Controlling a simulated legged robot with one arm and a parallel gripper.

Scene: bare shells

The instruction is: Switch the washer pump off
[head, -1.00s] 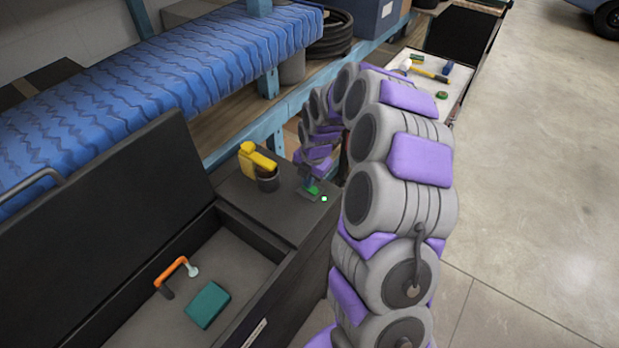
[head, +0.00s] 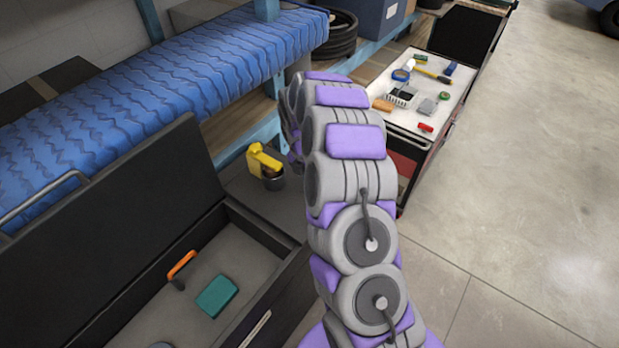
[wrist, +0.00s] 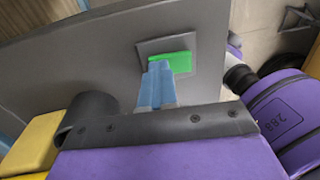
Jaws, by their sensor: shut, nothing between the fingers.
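In the wrist view a green rocker switch (wrist: 183,58) sits in a grey plate (wrist: 147,48) on a dark grey surface (wrist: 80,65). My gripper (wrist: 158,68) has its blue fingers together with nothing between them. The fingertips are at the switch's lower left edge and cover part of it. I cannot tell whether they touch it. In the head view my arm hides the switch and the gripper.
A yellow-topped device (head: 263,162) with a dark round body stands on the dark cabinet top (head: 278,205). An open chest (head: 245,236) holds a teal block (head: 216,296) and an orange handle (head: 182,264). A tool cart (head: 445,117) stands beyond my arm. The floor on the right is clear.

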